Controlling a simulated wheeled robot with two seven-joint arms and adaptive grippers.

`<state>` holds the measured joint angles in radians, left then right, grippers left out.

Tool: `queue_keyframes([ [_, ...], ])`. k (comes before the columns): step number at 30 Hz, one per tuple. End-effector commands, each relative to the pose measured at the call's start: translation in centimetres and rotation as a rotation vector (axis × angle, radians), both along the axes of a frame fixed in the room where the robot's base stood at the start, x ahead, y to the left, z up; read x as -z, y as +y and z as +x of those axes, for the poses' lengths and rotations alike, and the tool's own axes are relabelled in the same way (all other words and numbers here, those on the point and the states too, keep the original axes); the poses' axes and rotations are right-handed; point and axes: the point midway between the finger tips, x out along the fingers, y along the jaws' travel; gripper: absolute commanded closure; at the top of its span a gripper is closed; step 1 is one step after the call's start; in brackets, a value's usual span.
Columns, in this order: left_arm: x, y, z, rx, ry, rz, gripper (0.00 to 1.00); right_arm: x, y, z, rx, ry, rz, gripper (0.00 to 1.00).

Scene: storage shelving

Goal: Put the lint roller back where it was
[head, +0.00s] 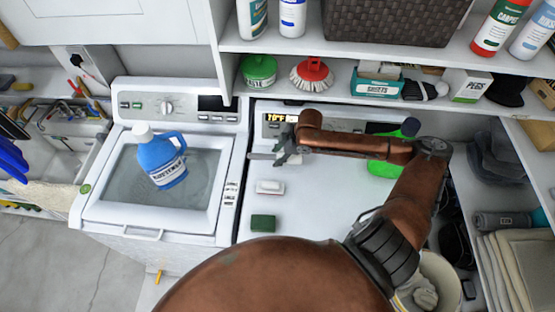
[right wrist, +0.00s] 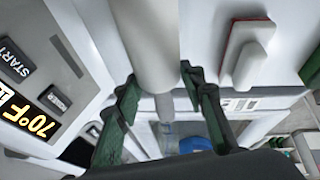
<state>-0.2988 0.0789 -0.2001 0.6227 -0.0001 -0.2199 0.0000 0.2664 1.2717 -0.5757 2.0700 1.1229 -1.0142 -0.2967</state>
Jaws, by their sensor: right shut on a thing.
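My right gripper (head: 280,153) is over the back left part of the white machine top on the right, below the shelf. It is shut on the lint roller (head: 260,156), which shows only as a small pale piece at the fingers. In the right wrist view, the lint roller (right wrist: 152,45) is a thick white cylinder with a thinner grey part running between the green-grey fingers of the right gripper (right wrist: 165,100). Whether it touches the machine top is unclear. My left gripper is not in view.
A white brush-like block (head: 270,187) and a green sponge (head: 263,223) lie on the white machine top (head: 310,205). A green bottle (head: 384,169) stands behind my arm. The shelf (head: 330,106) above holds a green tub, red brush and boxes. A blue jug (head: 163,162) stands on the left washer.

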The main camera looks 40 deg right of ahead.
Motion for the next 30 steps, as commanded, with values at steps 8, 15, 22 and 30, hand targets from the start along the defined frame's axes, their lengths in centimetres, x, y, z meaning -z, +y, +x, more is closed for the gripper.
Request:
queue_keyframes([
  [8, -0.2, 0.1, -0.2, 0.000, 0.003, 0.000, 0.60, 3.2, -0.1, 0.4, 0.000, 0.001, 0.002, 0.82],
  [15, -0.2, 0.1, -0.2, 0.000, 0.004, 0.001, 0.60, 3.5, -0.2, 0.4, -0.001, -0.001, -0.001, 0.82],
  [22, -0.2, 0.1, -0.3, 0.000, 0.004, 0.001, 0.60, 3.8, -0.2, 0.4, 0.000, 0.000, 0.000, 0.57],
  [30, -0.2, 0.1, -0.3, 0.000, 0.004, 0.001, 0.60, 3.8, -0.2, 0.4, 0.000, 0.000, 0.000, 0.45],
])
